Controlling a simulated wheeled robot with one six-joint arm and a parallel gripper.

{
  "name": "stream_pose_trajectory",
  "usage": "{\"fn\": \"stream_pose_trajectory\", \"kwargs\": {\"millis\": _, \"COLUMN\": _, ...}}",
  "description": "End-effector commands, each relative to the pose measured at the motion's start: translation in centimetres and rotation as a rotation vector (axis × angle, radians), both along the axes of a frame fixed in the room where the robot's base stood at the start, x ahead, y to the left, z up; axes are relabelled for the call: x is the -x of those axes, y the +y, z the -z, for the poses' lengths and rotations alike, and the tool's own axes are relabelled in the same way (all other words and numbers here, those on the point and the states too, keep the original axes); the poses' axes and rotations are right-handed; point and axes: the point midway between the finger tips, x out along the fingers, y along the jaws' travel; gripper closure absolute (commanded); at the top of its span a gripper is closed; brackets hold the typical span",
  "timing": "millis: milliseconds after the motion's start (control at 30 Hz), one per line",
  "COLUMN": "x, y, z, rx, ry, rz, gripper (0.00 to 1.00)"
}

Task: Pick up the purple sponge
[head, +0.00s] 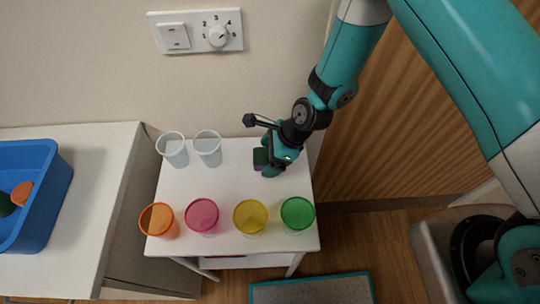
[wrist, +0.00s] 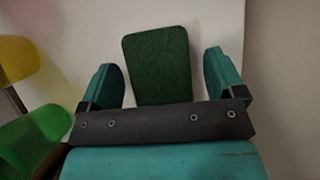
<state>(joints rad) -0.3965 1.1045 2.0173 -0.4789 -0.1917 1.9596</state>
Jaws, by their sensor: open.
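The sponge (head: 260,157) lies on the small white table, near its right back part. It has a dark green top and a thin purple edge low down in the head view. In the wrist view the green face of the sponge (wrist: 157,64) shows between the two teal fingers, with a gap on each side. My gripper (head: 268,160) is over the right side of the table, right at the sponge, and partly hides it. In the wrist view my gripper (wrist: 165,85) is open, its fingers apart on either side of the sponge.
Two clear cups (head: 173,150) (head: 208,148) stand at the back left of the table (head: 180,187). Orange (head: 158,221), pink (head: 202,215), yellow (head: 250,217) and green (head: 297,214) cups line the front. A blue bin (head: 48,190) sits on the left table. A wall stands behind.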

Motion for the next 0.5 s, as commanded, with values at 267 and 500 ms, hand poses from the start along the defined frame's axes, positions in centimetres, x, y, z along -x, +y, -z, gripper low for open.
{"fn": "stream_pose_trajectory", "kwargs": {"millis": 267, "x": -0.03, "y": 0.04, "z": 0.08, "rx": 0.000, "ry": -0.001, "rz": 0.000, "gripper": 0.26}}
{"fn": "stream_pose_trajectory", "kwargs": {"millis": 500, "x": -0.02, "y": 0.03, "z": 0.06, "rx": 0.000, "ry": 0.000, "rz": 0.000, "gripper": 0.64}}
